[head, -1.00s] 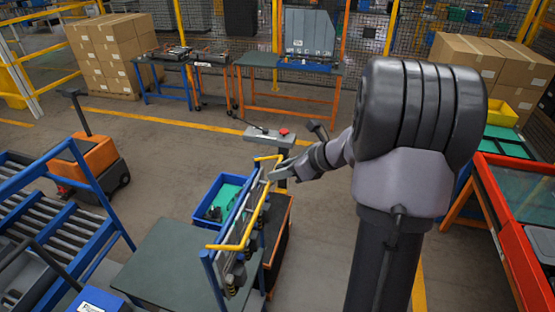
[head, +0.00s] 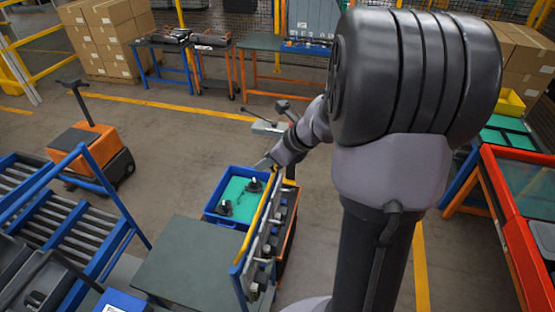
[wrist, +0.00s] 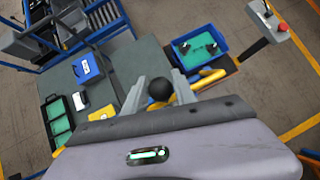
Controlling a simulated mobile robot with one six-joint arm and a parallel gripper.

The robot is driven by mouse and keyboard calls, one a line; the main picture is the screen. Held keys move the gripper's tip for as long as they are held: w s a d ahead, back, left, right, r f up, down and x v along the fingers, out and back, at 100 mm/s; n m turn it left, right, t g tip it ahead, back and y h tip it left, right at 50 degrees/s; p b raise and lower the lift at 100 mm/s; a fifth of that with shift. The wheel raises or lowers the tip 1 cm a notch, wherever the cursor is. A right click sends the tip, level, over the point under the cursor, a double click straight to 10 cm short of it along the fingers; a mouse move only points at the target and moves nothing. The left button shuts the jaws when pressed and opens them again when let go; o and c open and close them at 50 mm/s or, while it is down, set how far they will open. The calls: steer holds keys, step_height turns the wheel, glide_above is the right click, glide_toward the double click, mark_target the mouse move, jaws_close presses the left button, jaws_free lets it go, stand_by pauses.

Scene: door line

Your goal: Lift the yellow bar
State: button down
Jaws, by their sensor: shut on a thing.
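The yellow bar (head: 257,218) runs along the top of an upright panel with a blue frame (head: 237,282). In the wrist view, part of the yellow bar (wrist: 207,80) shows just right of my jaws. My gripper (head: 266,163) is at the bar's far end and is shut on it. In the wrist view, my gripper (wrist: 160,95) has its two grey fingers on either side of a round black knob (wrist: 159,88). The exact contact is partly hidden by my wrist housing.
A blue bin (head: 226,199) with a green inside and dark parts stands left of the panel. A grey-green tabletop (head: 185,262) lies in front of it. A pedestal with a red button (wrist: 283,27) stands beyond. An orange cart (head: 92,150) and roller conveyor are at left.

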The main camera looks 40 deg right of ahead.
steer(key=shift+w+a+f+g+h+p, duration=0.1)
steer(key=shift+w+a+g+h+p, duration=0.45)
steer(key=shift+w+a+p, duration=1)
steer(key=shift+s+d, duration=0.15)
steer(key=shift+d, duration=0.2)
steer(key=shift+f, duration=0.1)
steer(key=c, duration=1)
jaws_free()
steer(key=shift+c, duration=0.2)
steer(key=v, duration=1.7)
steer(key=shift+r, duration=0.35)
